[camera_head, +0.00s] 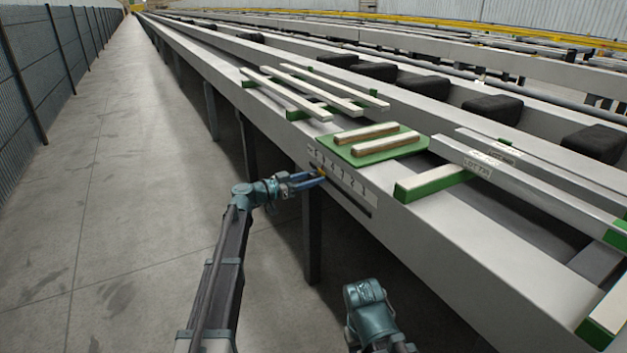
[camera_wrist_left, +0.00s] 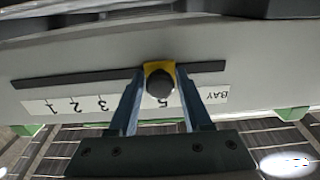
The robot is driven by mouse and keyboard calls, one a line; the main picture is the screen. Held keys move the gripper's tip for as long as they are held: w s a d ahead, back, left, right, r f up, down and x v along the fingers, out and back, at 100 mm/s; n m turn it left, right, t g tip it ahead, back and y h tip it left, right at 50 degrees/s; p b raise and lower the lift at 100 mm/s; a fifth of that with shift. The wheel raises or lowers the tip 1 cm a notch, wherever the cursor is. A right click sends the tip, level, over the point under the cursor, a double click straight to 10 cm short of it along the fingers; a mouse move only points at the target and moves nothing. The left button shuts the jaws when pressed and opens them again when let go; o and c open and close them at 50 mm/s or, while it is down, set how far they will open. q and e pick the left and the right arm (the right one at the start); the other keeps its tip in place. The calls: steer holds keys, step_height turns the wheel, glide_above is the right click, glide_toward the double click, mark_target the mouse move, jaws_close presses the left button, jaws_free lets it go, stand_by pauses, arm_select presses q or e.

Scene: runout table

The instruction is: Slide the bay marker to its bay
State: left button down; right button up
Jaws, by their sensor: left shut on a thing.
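The bay marker is a small yellow slider (camera_head: 321,173) with a dark round knob on the side face of the runout table. It also shows in the left wrist view as a yellow marker (camera_wrist_left: 154,67), seated on a dark slot (camera_wrist_left: 70,79). My left gripper (camera_head: 318,177) is shut on the marker, one finger on each side of it. A white strip (camera_wrist_left: 72,105) lettered BAY with numbers runs along the slot. The marker stands over the number 5; 3, 2 and 1 also show. My fingers hide part of the strip.
On the table, a green board (camera_head: 345,150) bears two wooden bars. Pale bars (camera_head: 320,91) lie on green blocks behind it, and a long metal bar (camera_head: 520,180) lies at right. The floor (camera_head: 120,180) at left is clear, up to a mesh fence (camera_head: 30,90).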

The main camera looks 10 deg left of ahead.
arm_select(q)
steer(key=c, duration=0.5)
jaws_free()
steer(key=shift+s, duration=0.1)
steer(key=v, duration=1.3)
steer(key=shift+s+a, duration=0.2)
steer(key=shift+a, duration=0.15)
